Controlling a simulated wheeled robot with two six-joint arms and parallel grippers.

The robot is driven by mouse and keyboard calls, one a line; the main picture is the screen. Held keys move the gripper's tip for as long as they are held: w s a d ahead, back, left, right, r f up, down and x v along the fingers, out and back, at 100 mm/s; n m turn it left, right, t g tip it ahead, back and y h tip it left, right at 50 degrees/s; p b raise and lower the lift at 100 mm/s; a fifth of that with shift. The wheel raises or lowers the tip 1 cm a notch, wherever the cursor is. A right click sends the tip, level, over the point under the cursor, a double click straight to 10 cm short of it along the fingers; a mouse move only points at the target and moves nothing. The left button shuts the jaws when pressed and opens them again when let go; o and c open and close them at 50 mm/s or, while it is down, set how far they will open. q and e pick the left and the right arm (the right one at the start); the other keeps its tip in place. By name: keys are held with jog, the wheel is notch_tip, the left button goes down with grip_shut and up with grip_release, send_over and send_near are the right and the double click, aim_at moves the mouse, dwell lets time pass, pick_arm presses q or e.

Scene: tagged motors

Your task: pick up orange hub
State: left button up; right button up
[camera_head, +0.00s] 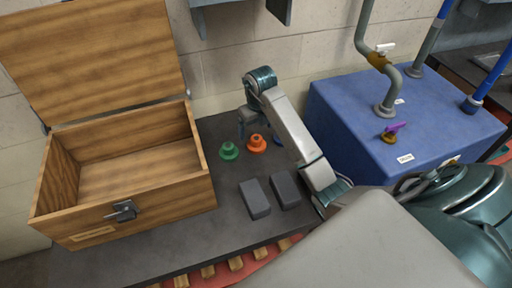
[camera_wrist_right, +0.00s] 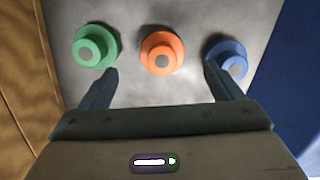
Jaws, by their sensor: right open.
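In the right wrist view the orange hub (camera_wrist_right: 162,54) lies ahead of and between the fingers of my right gripper (camera_wrist_right: 155,85). The green hub (camera_wrist_right: 95,46) is at the left and the blue hub (camera_wrist_right: 227,61) is near the right fingertip. In the head view my right gripper (camera_head: 246,128) is open and empty, above and beside the orange hub. My left gripper is not in view.
An open wooden box (camera_head: 150,200) stands left of the hubs, its lid raised. Two dark grey blocks (camera_head: 255,199) (camera_head: 284,190) lie in front of the hubs. A blue tank (camera_head: 400,120) with pipes stands on the right. Bare bench shows between box and blocks.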

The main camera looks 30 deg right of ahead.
aim_at(257, 138)
jog(key=shift+w+f, duration=0.25)
jog(key=shift+f, duration=0.4)
jog(key=shift+s+f, duration=0.1)
jog(key=shift+f, duration=0.15)
notch_tip(257, 138, down, 3)
jog(key=shift+s+d+f+p, duration=0.1)
jog(key=shift+f+p, duration=0.1)
jog(key=shift+p, duration=0.5)
jog(key=shift+f, duration=0.55)
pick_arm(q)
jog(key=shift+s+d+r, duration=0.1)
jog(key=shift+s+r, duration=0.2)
pick_arm(e)
jog(key=c, duration=1.4)
